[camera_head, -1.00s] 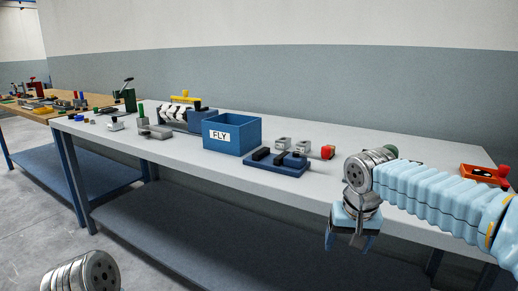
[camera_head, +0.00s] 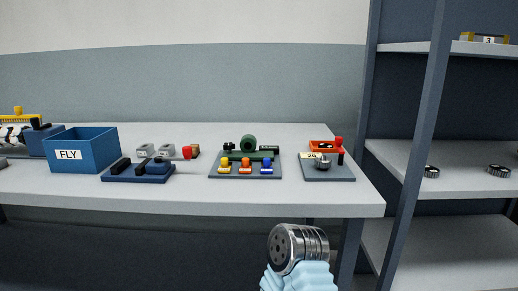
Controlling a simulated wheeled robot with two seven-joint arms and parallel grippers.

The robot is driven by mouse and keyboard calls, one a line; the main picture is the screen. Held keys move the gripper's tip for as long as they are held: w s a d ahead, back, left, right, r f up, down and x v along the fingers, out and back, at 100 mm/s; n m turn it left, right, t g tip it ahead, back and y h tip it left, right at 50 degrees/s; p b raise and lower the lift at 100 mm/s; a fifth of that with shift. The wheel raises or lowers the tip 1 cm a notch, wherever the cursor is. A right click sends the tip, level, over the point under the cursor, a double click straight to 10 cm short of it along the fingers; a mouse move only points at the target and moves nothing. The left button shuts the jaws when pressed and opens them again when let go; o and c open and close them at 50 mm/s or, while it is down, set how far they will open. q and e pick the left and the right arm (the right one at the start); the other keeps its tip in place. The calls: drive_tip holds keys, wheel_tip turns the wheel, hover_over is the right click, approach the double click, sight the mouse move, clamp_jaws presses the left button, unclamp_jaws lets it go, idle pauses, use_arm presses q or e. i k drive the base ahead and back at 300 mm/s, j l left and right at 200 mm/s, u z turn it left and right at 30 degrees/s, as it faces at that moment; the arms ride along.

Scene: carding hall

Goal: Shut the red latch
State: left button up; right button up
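A grey plate (camera_head: 328,173) near the table's right end carries an orange-red block (camera_head: 325,146), a red knob (camera_head: 339,141) on a dark post, a round metal part and a yellow tag that seems to read 20. Further left, a blue base (camera_head: 138,178) with dark blocks has metal clamp parts (camera_head: 166,151) behind it and another red knob (camera_head: 187,152). I cannot tell which red part is the latch, or whether it is open. A metal joint and pale blue sleeve of my arm show at bottom centre, below the table edge. Neither gripper's fingers show.
A blue FLY bin (camera_head: 100,151) stands left on the grey table (camera_head: 230,202). A plate with yellow, orange and blue pieces (camera_head: 245,170) sits at the middle. A blue-framed shelf rack (camera_head: 410,120) rises just right of the table. The table's front strip is clear.

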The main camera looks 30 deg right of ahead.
sight(338, 141)
drive_tip(key=z, duration=0.4)
drive_tip(key=l+z, duration=0.1)
drive_tip(key=z, duration=0.25)
drive_tip(key=i+z, duration=0.1)
drive_tip(key=z, duration=0.3)
drive_tip(key=l+z, duration=0.1)
drive_tip(key=z, duration=0.3)
drive_tip(key=i+l+u, duration=0.15)
drive_tip(key=l+u, duration=0.2)
drive_tip(key=l, duration=0.45)
drive_tip(key=l+u, duration=0.4)
drive_tip(key=l, duration=0.4)
drive_tip(key=l+u, duration=0.35)
drive_tip(key=l, duration=0.5)
